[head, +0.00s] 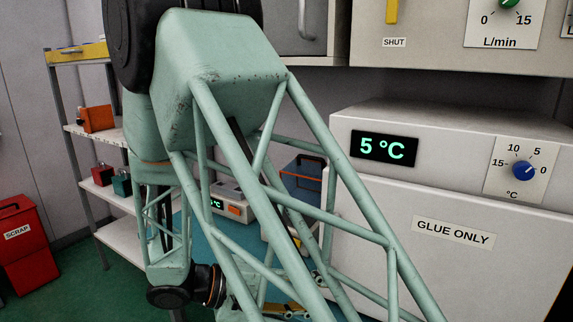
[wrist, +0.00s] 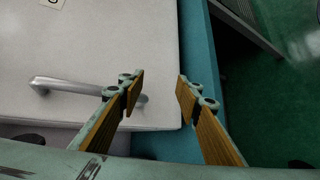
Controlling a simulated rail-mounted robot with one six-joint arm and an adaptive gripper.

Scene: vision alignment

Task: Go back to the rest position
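My gripper shows in the wrist view (wrist: 158,92), with its two tan-padded fingers apart and nothing between them. It is over the edge of a pale cabinet with a bar handle (wrist: 62,86), beside a strip of blue-teal surface (wrist: 203,62). I cannot tell whether the fingers touch the cabinet. In the head view my green lattice arm crosses the middle of the picture and runs down past the bottom edge. The gripper cannot be made out clearly there.
At right stands a white "GLUE ONLY" cabinet (head: 440,255) with a 5 °C display (head: 384,148) and a blue dial (head: 521,171). A small device (head: 232,205) sits behind my arm. A shelf rack (head: 122,200) with boxes and a red scrap bin (head: 25,250) stand left. Green floor (wrist: 255,110) is open.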

